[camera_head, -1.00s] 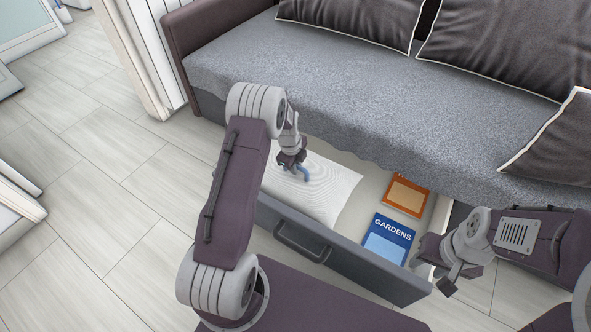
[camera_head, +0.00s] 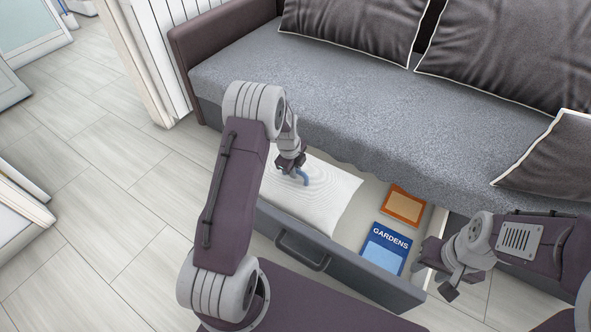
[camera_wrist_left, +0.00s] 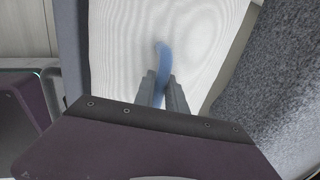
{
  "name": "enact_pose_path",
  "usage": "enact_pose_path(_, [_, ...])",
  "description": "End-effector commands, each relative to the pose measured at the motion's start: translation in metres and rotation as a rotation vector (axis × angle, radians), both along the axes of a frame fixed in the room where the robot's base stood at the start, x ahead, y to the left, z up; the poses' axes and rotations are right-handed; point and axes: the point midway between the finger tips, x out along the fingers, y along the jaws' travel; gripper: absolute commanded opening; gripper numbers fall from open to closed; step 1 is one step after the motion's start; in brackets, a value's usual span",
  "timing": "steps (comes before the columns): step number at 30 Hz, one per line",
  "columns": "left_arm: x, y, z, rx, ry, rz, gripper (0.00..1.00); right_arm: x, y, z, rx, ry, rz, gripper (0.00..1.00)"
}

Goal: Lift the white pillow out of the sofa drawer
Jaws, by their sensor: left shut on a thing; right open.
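The white pillow (camera_head: 322,196) lies in the left part of the open sofa drawer (camera_head: 318,262), with its left end hidden behind my left arm. A blue loop (camera_head: 304,178) stands on top of the pillow. My left gripper (camera_head: 298,168) is shut on this loop, above the pillow's upper side. In the left wrist view the two fingers (camera_wrist_left: 162,92) pinch the blue loop (camera_wrist_left: 163,62), and the white pillow (camera_wrist_left: 205,45) fills the middle. My right gripper (camera_head: 450,280) is open and empty, near the drawer's right front corner.
A blue "GARDENS" book (camera_head: 385,250) and an orange book (camera_head: 403,206) lie in the right part of the drawer. The grey sofa seat (camera_head: 330,95) overhangs the drawer's back. Dark cushions (camera_head: 350,25) sit on the sofa. Tiled floor (camera_head: 110,190) is clear on the left.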

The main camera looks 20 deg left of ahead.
Motion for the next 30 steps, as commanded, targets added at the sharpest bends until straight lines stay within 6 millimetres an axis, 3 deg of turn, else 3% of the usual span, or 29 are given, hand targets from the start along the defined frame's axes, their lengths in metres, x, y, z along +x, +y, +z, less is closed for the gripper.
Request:
enact_pose_path(8, [0.0, 0.0, 0.012, 0.0, -0.002, 0.0, 0.0, 0.0, 0.0, 0.01, 0.0, 0.0, 0.0, 0.43])
enact_pose_path(30, [0.0, 0.0, 0.101, 0.0, -0.001, 0.0, 0.0, 0.0, 0.0, 0.085, 0.0, 0.0, 0.0, 0.43])
